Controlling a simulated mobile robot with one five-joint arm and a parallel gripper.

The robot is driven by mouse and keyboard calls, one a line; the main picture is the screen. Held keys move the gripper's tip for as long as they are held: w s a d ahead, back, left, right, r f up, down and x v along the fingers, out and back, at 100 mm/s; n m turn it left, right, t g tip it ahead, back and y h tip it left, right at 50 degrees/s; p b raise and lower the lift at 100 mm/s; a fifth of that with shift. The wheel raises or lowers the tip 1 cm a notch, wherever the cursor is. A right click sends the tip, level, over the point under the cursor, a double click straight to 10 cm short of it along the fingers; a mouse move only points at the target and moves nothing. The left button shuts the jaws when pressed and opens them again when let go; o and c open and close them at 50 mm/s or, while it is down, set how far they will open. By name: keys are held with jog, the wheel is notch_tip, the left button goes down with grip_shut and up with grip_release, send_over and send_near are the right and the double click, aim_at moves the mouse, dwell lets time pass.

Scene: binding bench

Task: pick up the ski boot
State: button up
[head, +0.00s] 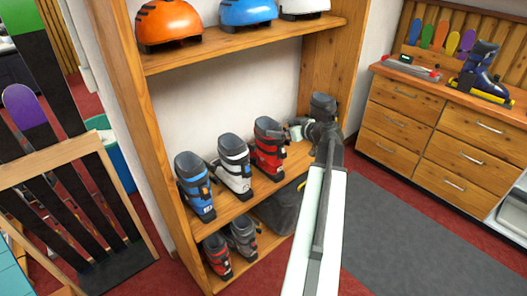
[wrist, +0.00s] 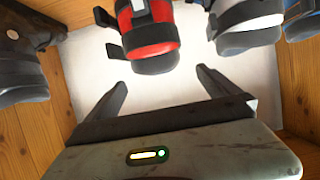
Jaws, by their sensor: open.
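Several ski boots stand in a row on the middle shelf: a blue boot (head: 194,186), a white boot (head: 234,166) and a red boot (head: 268,148). My gripper (head: 296,131) is just right of the red boot, partly hidden by my own arm. In the wrist view, which looks upside down, my gripper (wrist: 161,70) is open and empty. The red boot (wrist: 150,30) shows between and beyond its fingers, its dark cuff nearest. The white boot (wrist: 248,28) and the blue boot (wrist: 303,20) are to the right. A dark boot (wrist: 25,60) is at left.
The wooden shelf unit (head: 148,160) has uprights on both sides. Helmets (head: 168,22) sit on the board above. More boots (head: 241,236) and a dark bag (head: 280,207) are below. A drawer bench (head: 440,125) with a boot (head: 480,72) stands at right.

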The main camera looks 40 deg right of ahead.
aim_at(260, 143)
jog(key=b+x, duration=0.1)
jog(key=x, duration=0.2)
jog(key=b+x, duration=0.2)
jog(key=x, duration=0.2)
jog(key=b+x, duration=0.1)
jog(key=x, duration=0.3)
jog(key=shift+s+f+b, duration=0.2)
jog(key=shift+f+b, duration=0.1)
jog(key=shift+b, duration=0.1)
jog(key=c, duration=2)
jog(key=shift+r, duration=0.1)
